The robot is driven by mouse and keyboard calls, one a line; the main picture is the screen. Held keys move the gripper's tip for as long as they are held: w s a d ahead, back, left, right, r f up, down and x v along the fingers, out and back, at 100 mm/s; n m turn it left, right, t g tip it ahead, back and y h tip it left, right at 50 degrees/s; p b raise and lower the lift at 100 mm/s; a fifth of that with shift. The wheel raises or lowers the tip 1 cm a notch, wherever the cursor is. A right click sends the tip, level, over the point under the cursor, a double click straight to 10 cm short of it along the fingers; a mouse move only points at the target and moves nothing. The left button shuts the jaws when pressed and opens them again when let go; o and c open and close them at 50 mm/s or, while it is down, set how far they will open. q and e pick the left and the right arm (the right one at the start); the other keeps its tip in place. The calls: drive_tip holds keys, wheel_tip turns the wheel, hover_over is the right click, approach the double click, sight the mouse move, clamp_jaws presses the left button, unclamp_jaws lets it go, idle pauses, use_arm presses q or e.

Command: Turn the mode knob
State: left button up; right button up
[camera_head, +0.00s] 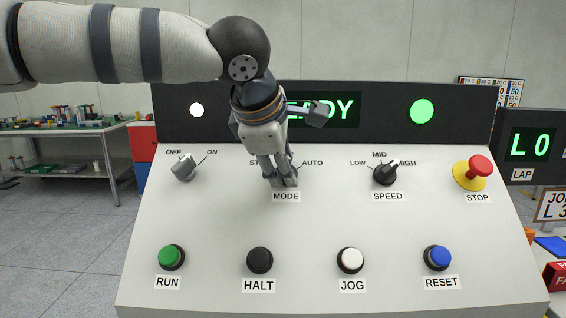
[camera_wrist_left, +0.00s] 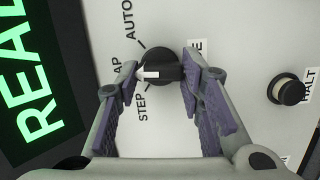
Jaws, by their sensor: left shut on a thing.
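The black mode knob (camera_wrist_left: 168,67) shows in the left wrist view, with its white pointer mark turned toward the middle label, which ends in "AP" and is partly hidden by a finger. The STEP and AUTO labels lie on either side of it. My left gripper (camera_head: 283,181) is at the knob above the MODE label (camera_head: 286,196), and hides the knob in the head view. In the left wrist view its two fingers (camera_wrist_left: 160,74) are shut on opposite sides of the knob. My right gripper is not in view.
The sloped panel (camera_head: 215,220) also carries an OFF/ON switch (camera_head: 184,167), a speed knob (camera_head: 385,174), and a red stop button (camera_head: 479,168). Run (camera_head: 171,257), halt (camera_head: 260,260), jog (camera_head: 350,260) and reset (camera_head: 438,257) buttons line the front. A green-lit display (camera_head: 335,109) stands behind.

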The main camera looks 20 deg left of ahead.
use_arm(q)
drive_tip(key=shift+n, duration=0.5)
drive_tip(key=o, duration=1.2)
drive_tip(key=shift+c, duration=0.2)
drive_tip(key=v, duration=1.2)
drive_tip(key=shift+d+f, duration=0.1)
